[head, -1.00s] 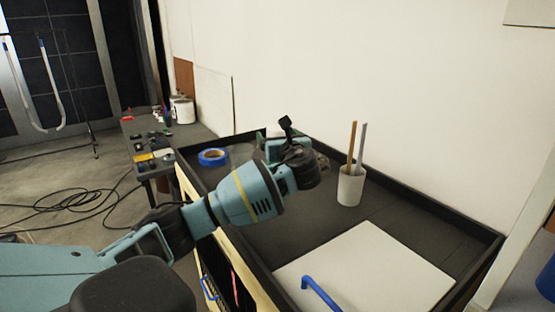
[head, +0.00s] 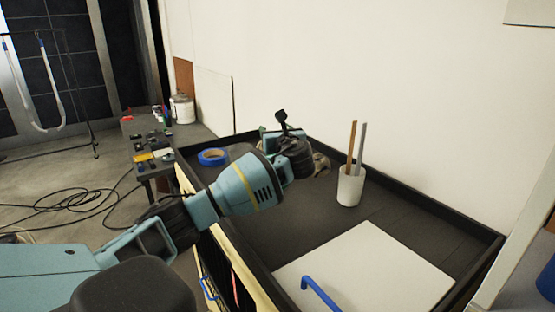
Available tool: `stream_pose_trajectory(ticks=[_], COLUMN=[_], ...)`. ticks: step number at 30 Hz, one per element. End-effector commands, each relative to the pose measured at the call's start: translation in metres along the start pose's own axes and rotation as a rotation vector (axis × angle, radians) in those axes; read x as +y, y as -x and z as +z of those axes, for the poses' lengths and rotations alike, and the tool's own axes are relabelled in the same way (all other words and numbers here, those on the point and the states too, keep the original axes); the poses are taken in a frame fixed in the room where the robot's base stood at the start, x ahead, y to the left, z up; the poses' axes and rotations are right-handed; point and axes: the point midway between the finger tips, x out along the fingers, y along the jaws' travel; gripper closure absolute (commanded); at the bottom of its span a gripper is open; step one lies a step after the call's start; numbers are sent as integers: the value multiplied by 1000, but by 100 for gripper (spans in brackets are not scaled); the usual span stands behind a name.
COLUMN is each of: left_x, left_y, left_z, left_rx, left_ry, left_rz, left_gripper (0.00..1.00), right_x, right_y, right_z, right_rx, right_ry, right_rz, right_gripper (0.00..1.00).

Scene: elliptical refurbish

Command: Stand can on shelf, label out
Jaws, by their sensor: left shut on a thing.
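My left gripper (head: 320,165) is over the black-rimmed worktop, left of the white cup. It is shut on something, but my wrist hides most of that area. Only a small brownish-grey patch shows at the gripper's far end, and I cannot tell if it is finger or held thing. I cannot make out a can or its label for certain. No shelf for it can be picked out. My right gripper is not in view.
The worktop (head: 430,215) holds a white cup (head: 350,188) with two sticks, a blue tape roll (head: 212,157), and a white board (head: 365,270) with a blue handle (head: 318,292) at its front edge. A side table with small items (head: 150,150) stands left. Cables lie on the floor.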

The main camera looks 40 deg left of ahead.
Motion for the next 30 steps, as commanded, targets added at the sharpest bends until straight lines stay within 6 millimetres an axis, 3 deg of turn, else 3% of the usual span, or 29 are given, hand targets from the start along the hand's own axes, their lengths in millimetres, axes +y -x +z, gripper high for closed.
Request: stream_pose_trajectory(ticks=[1,8,17,23,30], left_x=[0,0,0,0,0], left_y=[0,0,0,0,0], left_z=[0,1,7,38,98], left_rx=[0,-2,-3,-6,-6], left_ry=[0,2,3,9,10], left_rz=[0,0,0,-1,0], left_gripper=[70,100,100,100,100], right_x=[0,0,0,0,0], right_y=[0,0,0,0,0], right_z=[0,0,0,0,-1], right_rx=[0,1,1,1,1], right_ry=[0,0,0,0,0], right_rz=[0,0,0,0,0], right_gripper=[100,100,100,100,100])
